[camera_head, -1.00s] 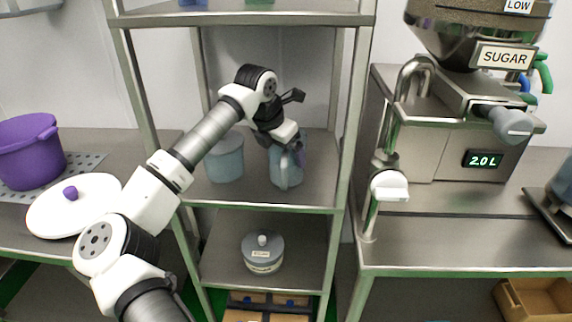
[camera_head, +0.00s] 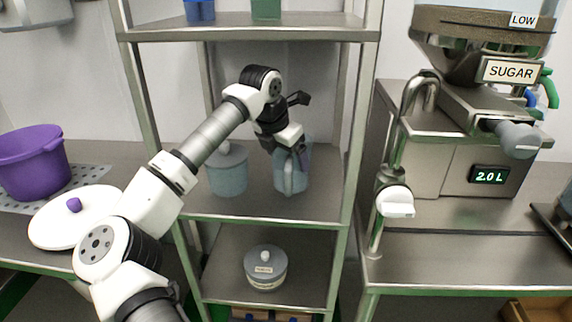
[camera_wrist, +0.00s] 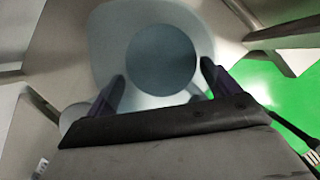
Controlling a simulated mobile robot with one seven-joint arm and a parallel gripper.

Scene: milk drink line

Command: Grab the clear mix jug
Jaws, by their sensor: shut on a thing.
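The clear mix jug (camera_head: 289,178), bluish and see-through with a handle, is at the middle shelf of the rack. My gripper (camera_head: 301,152) reaches in from the left and is shut on the jug near its top. In the wrist view the jug (camera_wrist: 110,38) is seen from above, its round inside between the two dark fingers of my gripper (camera_wrist: 162,72). I cannot tell whether the jug's base touches the shelf. The exact contact of the fingers is partly hidden.
A lidded bluish container (camera_head: 227,175) stands close left of the jug. Rack posts (camera_head: 355,130) flank the shelf. A labelled lidded pot (camera_head: 265,267) sits on the shelf below. The sugar dispenser (camera_head: 455,150) stands right, a purple pot (camera_head: 33,163) left.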

